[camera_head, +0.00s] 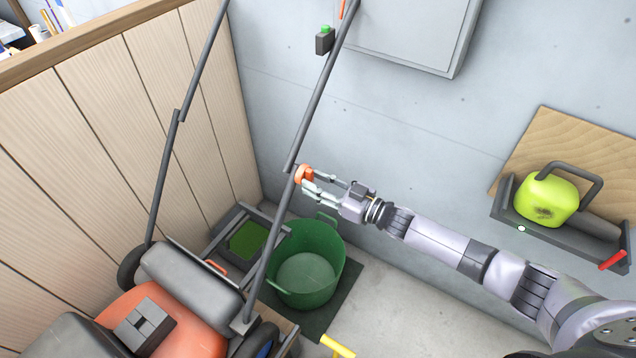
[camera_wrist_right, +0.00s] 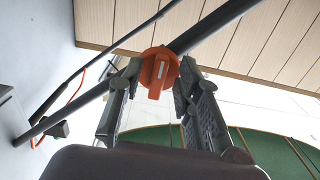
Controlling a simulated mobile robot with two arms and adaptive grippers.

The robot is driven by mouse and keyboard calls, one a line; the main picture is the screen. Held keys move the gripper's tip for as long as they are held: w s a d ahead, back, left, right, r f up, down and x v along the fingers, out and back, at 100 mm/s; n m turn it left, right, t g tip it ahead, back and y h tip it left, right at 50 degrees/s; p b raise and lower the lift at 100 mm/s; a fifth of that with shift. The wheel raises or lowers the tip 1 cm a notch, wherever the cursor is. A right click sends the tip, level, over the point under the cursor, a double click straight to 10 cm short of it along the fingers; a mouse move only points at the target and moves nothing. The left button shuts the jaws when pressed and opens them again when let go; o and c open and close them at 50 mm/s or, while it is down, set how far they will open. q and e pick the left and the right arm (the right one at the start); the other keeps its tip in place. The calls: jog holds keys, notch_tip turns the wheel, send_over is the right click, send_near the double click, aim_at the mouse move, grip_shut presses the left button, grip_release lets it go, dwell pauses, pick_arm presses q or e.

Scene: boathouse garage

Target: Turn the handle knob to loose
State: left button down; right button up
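The orange handle knob (camera_head: 302,174) sits on the dark tube handle (camera_head: 318,105) of the orange lawn mower (camera_head: 172,318). My right gripper (camera_head: 311,182) reaches it from the right. In the right wrist view the knob (camera_wrist_right: 159,72) lies between the two fingertips of the right gripper (camera_wrist_right: 159,78), with a pale mark on its raised grip, tilted slightly from upright. The fingertips are very close to its sides; I cannot tell whether both touch it. My left gripper is in neither view.
A green bucket (camera_head: 307,265) stands on the floor below the gripper. A wooden partition (camera_head: 100,140) is at left. A grey wall box (camera_head: 405,35) hangs above. A wall shelf (camera_head: 560,238) at right holds a yellow-green can (camera_head: 546,196).

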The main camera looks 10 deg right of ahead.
jog(key=v, duration=1.2)
jog(key=s+d+f+m+h+b, duration=0.1)
jog(key=s+d+f+m+h, duration=0.2)
jog(key=f, duration=0.9)
jog(key=d+f+m+h+b, duration=0.1)
jog(key=d+f+h, duration=0.3)
jog(key=f, duration=0.7)
jog(key=s+f+m+g+h+b, duration=0.1)
jog(key=s+f+g+h, duration=0.25)
jog(key=s+f, duration=0.6)
jog(key=s+a+f+g, duration=0.1)
jog(key=s+f+g, duration=0.1)
jog(key=s+f, duration=0.4)
jog(key=s+a+f+m+g+h+b, duration=0.1)
jog(key=s+f, duration=0.5)
jog(key=s, duration=0.9)
jog(key=s+a+f+g+h+b, duration=0.1)
jog(key=s+a+f+g, duration=0.2)
jog(key=s, duration=0.7)
notch_tip(320, 180, down, 4)
jog(key=shift+s+r+g, duration=0.2)
jog(key=shift+s+g, duration=0.1)
jog(key=shift+g, duration=0.85)
